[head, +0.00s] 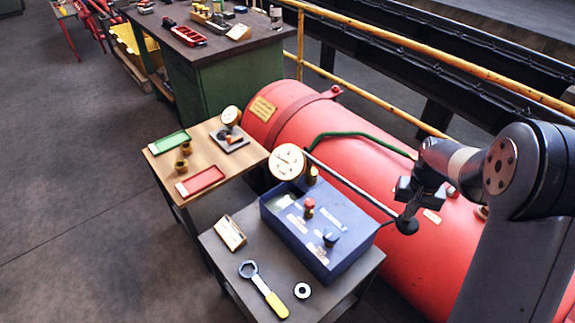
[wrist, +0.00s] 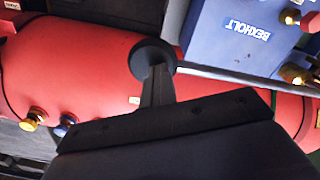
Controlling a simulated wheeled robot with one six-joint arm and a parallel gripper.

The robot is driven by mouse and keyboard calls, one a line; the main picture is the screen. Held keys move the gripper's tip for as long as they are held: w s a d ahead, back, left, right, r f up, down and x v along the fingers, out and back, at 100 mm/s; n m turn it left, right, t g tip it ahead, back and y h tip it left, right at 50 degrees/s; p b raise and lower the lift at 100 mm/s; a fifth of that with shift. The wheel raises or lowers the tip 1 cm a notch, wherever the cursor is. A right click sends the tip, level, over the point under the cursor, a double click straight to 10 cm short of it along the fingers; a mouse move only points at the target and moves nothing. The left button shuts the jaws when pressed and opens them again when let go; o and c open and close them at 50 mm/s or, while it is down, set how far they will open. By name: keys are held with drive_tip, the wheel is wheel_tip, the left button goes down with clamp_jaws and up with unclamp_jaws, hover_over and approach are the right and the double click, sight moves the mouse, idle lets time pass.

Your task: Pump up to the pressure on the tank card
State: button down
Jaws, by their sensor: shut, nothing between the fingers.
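A blue pump box (head: 312,232) stands on a dark side table, with a red knob (head: 309,204), a dark knob (head: 331,239) and a round gauge (head: 287,162). I cannot read its needle. A long grey lever (head: 350,187) slants from near the gauge to a round black knob (head: 407,225) beside the red tank (head: 345,140).
A wrench (head: 263,290), a ring (head: 302,290) and a small card stand (head: 229,233) are on the side table. A wooden table (head: 160,165) holds green and red trays. A yellow railing (head: 440,60) runs behind the tank. Floor at left is clear.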

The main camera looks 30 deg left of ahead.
drive_tip(key=shift+a+f+b, duration=0.1)
drive_tip(key=shift+f+b, duration=0.75)
drive_tip(key=shift+f, duration=0.6)
wheel_tip(320, 180, up, 11)
drive_tip(key=p, duration=0.7)
drive_tip(key=shift+p, duration=0.35)
drive_tip(key=shift+w, duration=0.1)
drive_tip(key=shift+r+p, duration=1.8)
drive_tip(key=shift+r, duration=0.6)
